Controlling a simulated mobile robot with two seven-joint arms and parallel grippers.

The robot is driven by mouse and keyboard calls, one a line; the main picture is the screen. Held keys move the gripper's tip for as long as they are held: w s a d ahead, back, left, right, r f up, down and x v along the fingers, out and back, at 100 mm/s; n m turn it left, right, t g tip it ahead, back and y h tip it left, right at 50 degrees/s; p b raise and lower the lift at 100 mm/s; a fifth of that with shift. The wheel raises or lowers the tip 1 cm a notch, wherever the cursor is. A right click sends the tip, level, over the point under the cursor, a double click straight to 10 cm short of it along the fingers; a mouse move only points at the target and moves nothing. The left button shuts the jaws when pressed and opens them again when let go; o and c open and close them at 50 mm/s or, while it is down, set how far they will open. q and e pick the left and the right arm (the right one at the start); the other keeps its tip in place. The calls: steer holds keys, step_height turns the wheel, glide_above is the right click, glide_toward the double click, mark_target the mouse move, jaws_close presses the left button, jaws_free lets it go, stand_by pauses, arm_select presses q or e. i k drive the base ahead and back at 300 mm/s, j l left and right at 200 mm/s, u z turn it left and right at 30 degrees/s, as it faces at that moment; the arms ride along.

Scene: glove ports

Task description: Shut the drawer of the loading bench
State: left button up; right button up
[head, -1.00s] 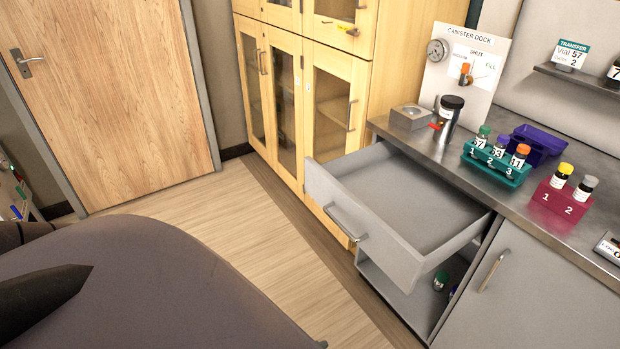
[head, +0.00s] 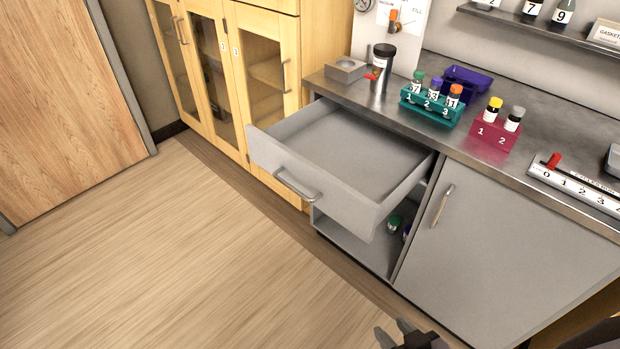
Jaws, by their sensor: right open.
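The grey drawer (head: 330,188) of the loading bench (head: 520,230) stands pulled well out and looks empty. Its bar handle (head: 297,185) is on the front panel, facing the open floor. My right gripper (head: 392,335) shows at the bottom edge, its fingers apart and empty. It is apart from the drawer, below and to the right of the handle in the picture. Most of my right arm is cut off by the frame. My left gripper is out of view.
Below the drawer is an open shelf with small vials (head: 394,224). A closed cabinet door (head: 465,240) is right of it. The benchtop holds a teal rack (head: 432,108), a red rack (head: 490,132) and a dark canister (head: 381,70). The wooden floor (head: 170,250) before the drawer is clear.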

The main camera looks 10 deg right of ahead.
mark_target(355, 168)
steer(key=i+l+u, duration=0.1)
steer(key=i+l, duration=0.3)
steer(key=l, duration=0.2)
steer(key=i+l+u, duration=0.15)
steer(key=k+l+z, duration=0.15)
steer(key=l, duration=0.3)
steer(key=i, duration=0.1)
